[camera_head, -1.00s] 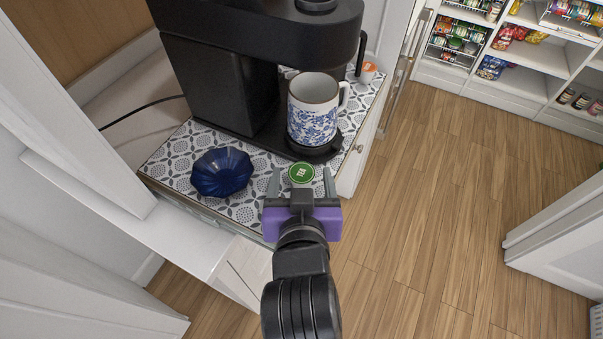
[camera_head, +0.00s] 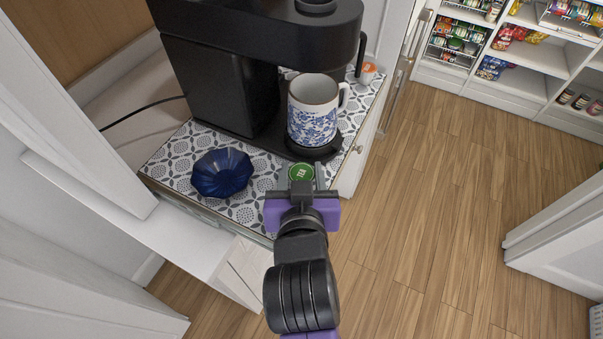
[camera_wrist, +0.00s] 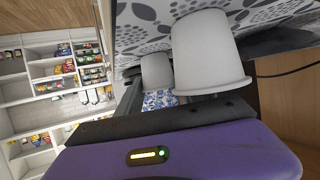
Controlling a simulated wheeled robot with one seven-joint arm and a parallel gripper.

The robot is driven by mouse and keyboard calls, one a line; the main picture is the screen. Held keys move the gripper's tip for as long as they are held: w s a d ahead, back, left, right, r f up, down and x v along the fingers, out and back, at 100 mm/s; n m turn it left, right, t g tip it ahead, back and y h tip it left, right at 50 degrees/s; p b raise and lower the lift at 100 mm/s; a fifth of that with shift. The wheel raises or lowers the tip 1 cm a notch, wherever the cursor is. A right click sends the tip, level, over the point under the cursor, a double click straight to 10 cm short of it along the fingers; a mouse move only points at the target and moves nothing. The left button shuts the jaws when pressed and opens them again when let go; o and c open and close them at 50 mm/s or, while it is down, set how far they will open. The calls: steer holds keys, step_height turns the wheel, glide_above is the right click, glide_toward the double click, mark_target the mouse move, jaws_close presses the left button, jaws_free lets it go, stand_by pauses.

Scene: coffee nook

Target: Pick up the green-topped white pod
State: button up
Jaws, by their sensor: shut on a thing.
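The white pod has a green lid (camera_head: 301,172) with white lettering and stands on the patterned counter in front of the coffee machine. My gripper (camera_head: 301,181) reaches it from the near side, with one grey finger on each side, shut on it. In the wrist view a large white pod body (camera_wrist: 208,52) shows close to the gripper; its green lid is hidden there.
A blue and white mug (camera_head: 314,112) stands on the black coffee machine (camera_head: 225,85) just behind the pod. A dark blue bowl (camera_head: 222,173) sits to the left. An orange-topped pod (camera_head: 367,71) stands at the back right. The counter (camera_head: 170,160) ends close to my gripper.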

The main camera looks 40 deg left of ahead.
mark_target(302, 173)
step_height(302, 173, up, 10)
stand_by(0.5)
steer(key=shift+f, duration=0.1)
